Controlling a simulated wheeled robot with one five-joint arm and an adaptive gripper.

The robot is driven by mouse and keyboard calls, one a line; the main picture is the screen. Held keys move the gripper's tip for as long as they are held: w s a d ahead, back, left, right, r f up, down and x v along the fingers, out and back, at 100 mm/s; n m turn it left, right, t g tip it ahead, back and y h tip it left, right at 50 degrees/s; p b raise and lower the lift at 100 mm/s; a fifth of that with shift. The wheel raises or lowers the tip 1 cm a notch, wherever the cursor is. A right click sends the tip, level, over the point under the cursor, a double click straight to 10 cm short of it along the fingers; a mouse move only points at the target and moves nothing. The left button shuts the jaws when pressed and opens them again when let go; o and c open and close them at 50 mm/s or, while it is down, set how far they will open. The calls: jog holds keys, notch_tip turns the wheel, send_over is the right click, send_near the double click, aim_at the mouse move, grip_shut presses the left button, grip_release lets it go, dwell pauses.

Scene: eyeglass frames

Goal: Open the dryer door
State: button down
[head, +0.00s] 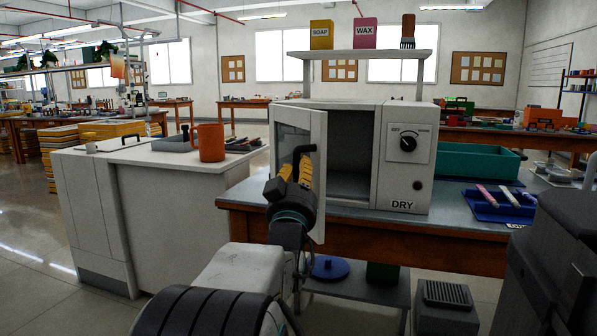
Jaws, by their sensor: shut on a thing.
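The dryer (404,172) is a white box marked DRY, standing on the workbench. Its door (318,190) is hinged on the left and stands swung out toward me, so the dark empty-looking inside (350,150) shows. The door has a glass pane and a black bent handle (305,150). My gripper (297,168) has yellow fingers and is shut on the door handle, in front of the door. The fingers and my wrist hide the lower part of the handle and some of the door.
A white counter (160,205) with an orange mug (207,142) stands close on the left. Above the dryer, a shelf (370,54) holds soap and wax boxes and a brush. A teal bin (470,160) and a blue tray (490,212) are on the right. A lower shelf is under the workbench.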

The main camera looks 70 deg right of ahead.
jog(key=shift+f, duration=0.15)
jog(key=c, duration=1)
grip_release()
jog(key=v, duration=1.1)
jog(key=shift+a, duration=0.45)
jog(key=shift+o, duration=0.2)
